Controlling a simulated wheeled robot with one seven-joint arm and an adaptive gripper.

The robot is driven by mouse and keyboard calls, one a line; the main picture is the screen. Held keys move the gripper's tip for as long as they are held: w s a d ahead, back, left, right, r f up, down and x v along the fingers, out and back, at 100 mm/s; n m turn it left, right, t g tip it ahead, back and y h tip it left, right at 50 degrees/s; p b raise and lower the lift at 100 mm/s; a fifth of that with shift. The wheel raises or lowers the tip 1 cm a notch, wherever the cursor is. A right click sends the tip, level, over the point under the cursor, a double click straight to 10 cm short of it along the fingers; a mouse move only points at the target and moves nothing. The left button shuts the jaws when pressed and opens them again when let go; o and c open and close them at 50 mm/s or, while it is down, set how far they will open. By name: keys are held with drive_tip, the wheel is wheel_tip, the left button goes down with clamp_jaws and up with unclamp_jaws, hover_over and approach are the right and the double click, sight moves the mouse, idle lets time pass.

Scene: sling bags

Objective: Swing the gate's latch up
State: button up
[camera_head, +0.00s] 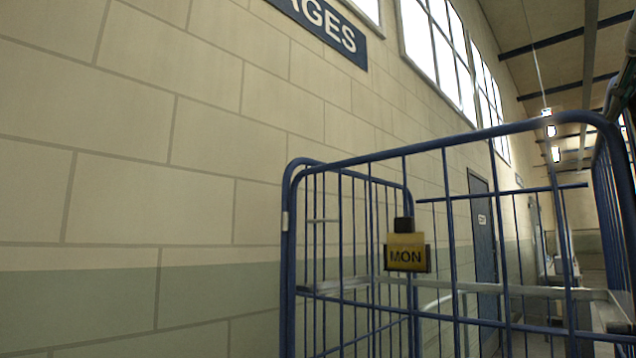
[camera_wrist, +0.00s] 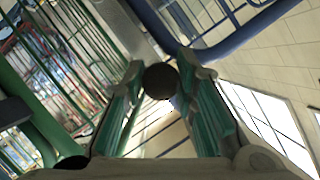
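In the wrist view my gripper (camera_wrist: 160,72) reaches away from the camera, its two teal fingers standing apart. A dark round knob (camera_wrist: 160,82) shows between the fingertips and fills the gap between them. It looks like the latch's handle, but the rest of the latch is hidden. I cannot tell whether the fingers press on the knob or only stand around it. In the head view a blue cage (camera_head: 446,149) with upright bars stands at the right. My gripper does not show clearly there, and I cannot make out the latch.
A yellow tag marked MON (camera_head: 406,254) hangs on the cage bars. A pale block wall (camera_head: 130,120) is behind, with a dark blue door (camera_head: 484,240) further along it. The wrist view shows green bars (camera_wrist: 62,62) at the left and a blue rail (camera_wrist: 240,38) at the top.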

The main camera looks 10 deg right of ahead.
drive_tip(key=shift+o, duration=1.4)
drive_tip(key=shift+d+f, duration=0.1)
drive_tip(key=shift+d, duration=0.1)
drive_tip(key=shift+a, duration=0.1)
drive_tip(key=v, duration=1.2)
drive_tip(key=shift+w, duration=0.1)
